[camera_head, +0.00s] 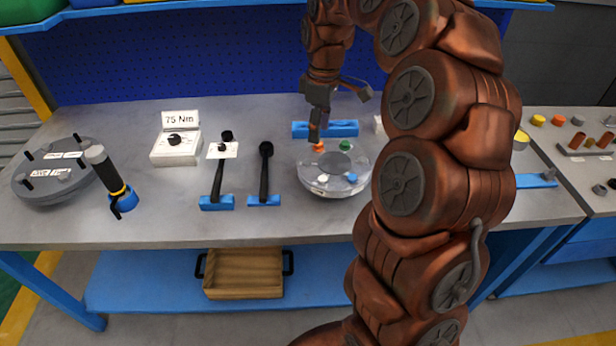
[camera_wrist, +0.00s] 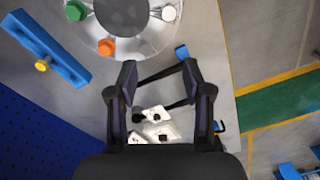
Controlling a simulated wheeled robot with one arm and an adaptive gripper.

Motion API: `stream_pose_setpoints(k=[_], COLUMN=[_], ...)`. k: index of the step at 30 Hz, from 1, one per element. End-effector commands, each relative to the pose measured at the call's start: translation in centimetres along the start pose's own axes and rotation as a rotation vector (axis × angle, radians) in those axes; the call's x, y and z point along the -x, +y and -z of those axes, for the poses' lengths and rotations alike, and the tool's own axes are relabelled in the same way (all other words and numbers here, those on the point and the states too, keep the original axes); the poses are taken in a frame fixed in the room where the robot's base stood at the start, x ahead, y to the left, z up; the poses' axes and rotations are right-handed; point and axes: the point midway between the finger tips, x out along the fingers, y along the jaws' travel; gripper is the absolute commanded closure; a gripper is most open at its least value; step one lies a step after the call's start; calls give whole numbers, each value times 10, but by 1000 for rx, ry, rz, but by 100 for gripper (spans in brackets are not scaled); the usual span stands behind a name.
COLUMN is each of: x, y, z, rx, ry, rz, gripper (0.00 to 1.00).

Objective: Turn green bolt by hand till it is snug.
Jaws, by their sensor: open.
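The round grey flanged shell (camera_head: 309,182) stands on the bench with coloured bolts around its central hole. The green bolt (camera_head: 345,145) is on its far right side in the head view. White (camera_head: 322,179) and blue (camera_head: 352,178) bolts are on the near side. My gripper (camera_head: 315,132) is above the shell's far left, near the orange bolt. In the wrist view its fingers (camera_wrist: 158,78) are apart and empty.
A blue block (camera_head: 340,129) lies behind the shell. Two black-handled tools in blue holders (camera_head: 216,202) (camera_head: 264,200), a 75 Nm box (camera_head: 175,150) and a round grey cover (camera_head: 50,187) stand to the left. The front bench strip is clear.

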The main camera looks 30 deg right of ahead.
Motion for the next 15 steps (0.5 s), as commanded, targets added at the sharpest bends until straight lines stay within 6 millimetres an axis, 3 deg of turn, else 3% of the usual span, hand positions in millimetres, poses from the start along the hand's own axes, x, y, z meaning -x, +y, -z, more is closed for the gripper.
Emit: stream_pose_setpoints(k=[15], x=[4], y=[-80], z=[-7], rx=[-88], ry=[-17], rz=[17], gripper=[50])
